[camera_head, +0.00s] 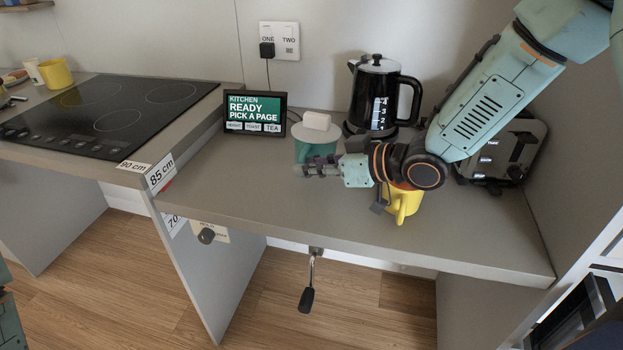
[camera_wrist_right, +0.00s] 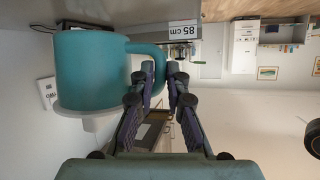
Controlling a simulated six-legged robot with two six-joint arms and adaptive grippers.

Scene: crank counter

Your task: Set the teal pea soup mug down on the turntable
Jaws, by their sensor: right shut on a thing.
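The teal mug (camera_head: 312,152) is near the middle of the counter in the head view, in front of the wall. A pale round disc (camera_head: 303,132) covers its top, with a small white block (camera_head: 316,121) on it. My right gripper (camera_head: 318,170) is shut on the mug's handle, in front of the mug. In the wrist view, which is upside down, the mug (camera_wrist_right: 90,70) fills the left and its handle reaches between the fingers (camera_wrist_right: 172,72). I cannot tell whether the mug touches the counter. I cannot make out a separate turntable. My left gripper is not in view.
A black kettle (camera_head: 375,98) stands behind my right wrist, and a toaster (camera_head: 510,155) stands at the right. A yellow mug (camera_head: 402,205) is partly hidden under my wrist. A screen (camera_head: 255,113) stands left of the teal mug. The counter front (camera_head: 270,205) is clear; a crank (camera_head: 308,285) hangs below.

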